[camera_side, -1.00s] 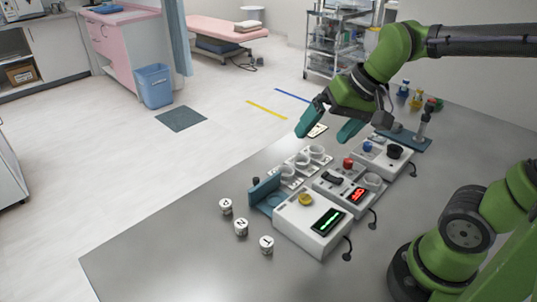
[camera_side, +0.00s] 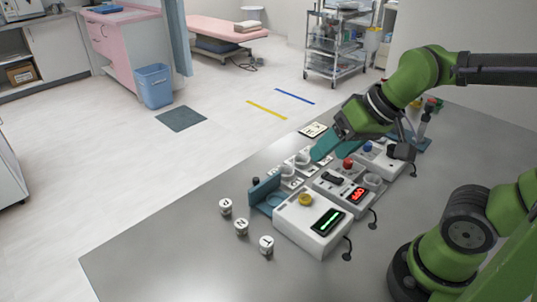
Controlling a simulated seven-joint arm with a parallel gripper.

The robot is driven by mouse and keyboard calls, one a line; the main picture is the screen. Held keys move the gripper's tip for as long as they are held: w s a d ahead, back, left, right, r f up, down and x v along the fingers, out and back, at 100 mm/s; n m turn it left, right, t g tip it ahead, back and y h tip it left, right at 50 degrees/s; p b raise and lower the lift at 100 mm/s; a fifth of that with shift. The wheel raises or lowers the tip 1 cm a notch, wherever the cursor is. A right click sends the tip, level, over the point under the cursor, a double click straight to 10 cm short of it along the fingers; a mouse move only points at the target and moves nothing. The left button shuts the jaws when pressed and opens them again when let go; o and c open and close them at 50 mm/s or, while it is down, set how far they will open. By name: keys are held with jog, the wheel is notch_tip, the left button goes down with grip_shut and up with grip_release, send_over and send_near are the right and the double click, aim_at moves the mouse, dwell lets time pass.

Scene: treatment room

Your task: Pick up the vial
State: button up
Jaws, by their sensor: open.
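No thing in view is plainly marked as the vial. Small bottles with coloured caps, one of them green (camera_side: 439,103), stand at the back right, partly hidden by my arm. My gripper (camera_side: 333,153) has teal fingers. It is open, low over the far part of the row of white cups (camera_side: 287,171) and beside the instruments. It hides the far cup, and whether it touches anything I cannot tell.
A white unit with a yellow knob and green display (camera_side: 312,224) stands in front, with a red-display unit (camera_side: 345,190) and a blue-knobbed unit (camera_side: 375,157) behind. A white card (camera_side: 313,130) lies at the table's far edge. The grey table (camera_side: 170,262) is clear at front left.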

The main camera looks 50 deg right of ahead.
jog(key=w+a+f+n+g, duration=0.2)
jog(key=w+a+g, duration=0.1)
jog(key=w+a, duration=0.25)
jog(key=n+g+h, duration=0.2)
jog(key=n+g, duration=0.1)
send_over(242, 223)
notch_tip(242, 223, down, 3)
notch_tip(242, 223, down, 16)
jog(key=shift+f, duration=0.15)
jog(key=c, duration=1.1)
